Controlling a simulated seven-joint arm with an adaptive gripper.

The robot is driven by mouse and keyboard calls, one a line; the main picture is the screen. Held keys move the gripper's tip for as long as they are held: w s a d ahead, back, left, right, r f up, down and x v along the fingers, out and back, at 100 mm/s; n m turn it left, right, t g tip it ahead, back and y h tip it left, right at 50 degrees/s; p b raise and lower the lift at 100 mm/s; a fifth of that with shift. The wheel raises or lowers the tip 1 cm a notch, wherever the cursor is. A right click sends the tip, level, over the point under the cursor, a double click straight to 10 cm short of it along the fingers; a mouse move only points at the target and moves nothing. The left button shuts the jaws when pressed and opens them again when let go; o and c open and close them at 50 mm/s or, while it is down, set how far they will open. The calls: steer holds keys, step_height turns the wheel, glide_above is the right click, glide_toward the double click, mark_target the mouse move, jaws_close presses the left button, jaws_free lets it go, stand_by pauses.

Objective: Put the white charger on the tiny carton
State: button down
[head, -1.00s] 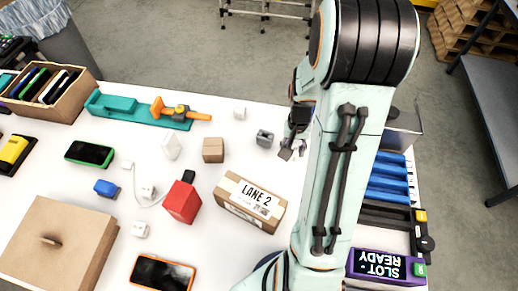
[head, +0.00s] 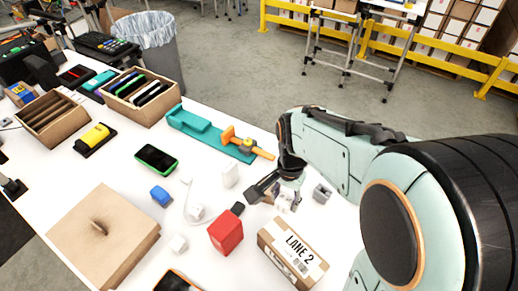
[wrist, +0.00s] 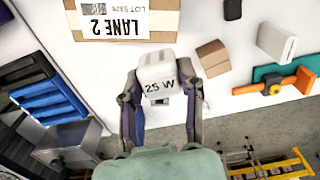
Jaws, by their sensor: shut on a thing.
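My gripper (wrist: 160,96) is shut on the white charger (wrist: 155,68), a small white block marked "25 W", with one finger on each side of it. In the head view my gripper (head: 281,193) holds the charger (head: 285,203) above the table, partly hidden by the fingers. The tiny carton (wrist: 213,58) is a plain brown box on the table, just right of the charger in the wrist view, with a gap in the picture. In the head view my gripper hides most of the tiny carton.
The LANE 2 carton (head: 290,252) lies close by. A teal tool holder (head: 205,132) lies behind. A large lidded carton (head: 105,240) is at the left.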

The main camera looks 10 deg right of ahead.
steer(key=w+f, duration=0.3)
steer(key=w, duration=0.1)
steer(key=w+f, duration=0.3)
steer(key=w, duration=0.2)
steer(key=w+d+f, duration=0.1)
steer(key=w+f, duration=0.2)
steer(key=w, duration=0.1)
steer(key=shift+w+f, duration=0.15)
steer(key=shift+f, duration=0.05)
steer(key=shift+w+f, duration=0.15)
steer(key=shift+f, duration=0.75)
steer(key=shift+w+f, duration=0.15)
steer(key=shift+f, duration=0.75)
steer(key=shift+f, duration=0.15)
steer(key=c, duration=0.7)
jaws_free()
